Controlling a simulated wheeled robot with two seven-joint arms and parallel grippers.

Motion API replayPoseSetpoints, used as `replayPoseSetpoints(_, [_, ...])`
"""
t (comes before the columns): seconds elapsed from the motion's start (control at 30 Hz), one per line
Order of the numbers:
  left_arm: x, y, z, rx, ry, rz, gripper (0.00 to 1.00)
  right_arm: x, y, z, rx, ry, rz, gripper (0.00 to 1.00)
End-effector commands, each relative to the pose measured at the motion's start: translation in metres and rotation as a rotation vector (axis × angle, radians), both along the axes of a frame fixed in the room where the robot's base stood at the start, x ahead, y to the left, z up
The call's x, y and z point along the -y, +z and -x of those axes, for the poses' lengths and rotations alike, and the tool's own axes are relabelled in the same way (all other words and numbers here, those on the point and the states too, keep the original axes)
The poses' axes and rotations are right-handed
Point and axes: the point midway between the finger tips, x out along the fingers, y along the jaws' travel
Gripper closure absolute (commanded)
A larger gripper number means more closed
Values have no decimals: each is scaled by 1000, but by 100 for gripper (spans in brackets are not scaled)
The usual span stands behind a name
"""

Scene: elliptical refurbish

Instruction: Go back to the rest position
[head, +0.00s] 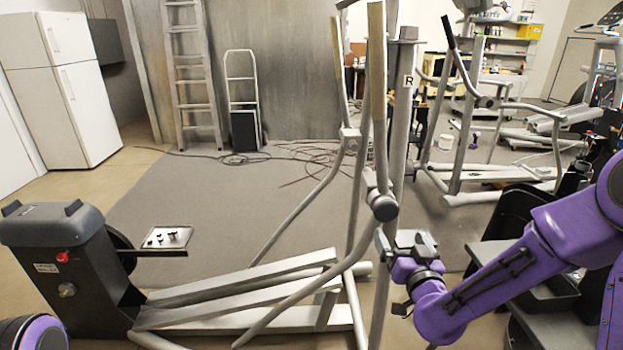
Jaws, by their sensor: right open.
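My right arm comes in from the right, and its gripper (408,243) is at the lower middle right. Its jaws are open, and I see nothing held between them. It is close to the grey upright post of the nearest elliptical machine (240,285); I cannot tell whether they touch. Only a rounded purple and black part of my left arm shows in the bottom left corner. The left gripper is out of view.
A small tray with parts (167,239) sits by the machine's dark housing (60,250). Cables (320,160) lie on the grey mat. Black shelving (495,255) stands at right, partly behind my arm. More ellipticals (470,150), a ladder (193,80) and a fridge (65,90) are farther back.

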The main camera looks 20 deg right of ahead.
Motion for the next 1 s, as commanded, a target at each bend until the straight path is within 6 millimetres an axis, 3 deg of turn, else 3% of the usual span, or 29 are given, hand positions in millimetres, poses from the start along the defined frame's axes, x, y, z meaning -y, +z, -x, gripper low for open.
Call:
replayPoseSetpoints(0.17, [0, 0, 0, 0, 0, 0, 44, 1, -13, 2, -37, -24, -155, 0])
replayPoseSetpoints(0.33, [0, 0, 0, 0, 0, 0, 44, -13, -119, 41, -337, -123, -338, 0])
replayPoseSetpoints(0.47, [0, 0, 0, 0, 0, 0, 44, -25, -204, 99, -590, -206, -377, 0])
replayPoseSetpoints(0.5, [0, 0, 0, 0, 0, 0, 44, -29, -229, 124, -673, -232, -377, 0])
replayPoseSetpoints(0.63, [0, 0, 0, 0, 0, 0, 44, -40, -295, 209, -932, -288, -331, 0])
replayPoseSetpoints(0.7, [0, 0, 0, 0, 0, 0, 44, -45, -317, 249, -1039, -289, -293, 0])
replayPoseSetpoints(0.8, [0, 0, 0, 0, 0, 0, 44, -51, -335, 288, -1139, -275, -259, 0])
replayPoseSetpoints(0.9, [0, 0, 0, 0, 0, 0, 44, -50, -341, 304, -1179, -275, -249, 0])
replayPoseSetpoints(1.0, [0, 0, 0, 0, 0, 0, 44, -50, -342, 306, -1184, -276, -249, 0])
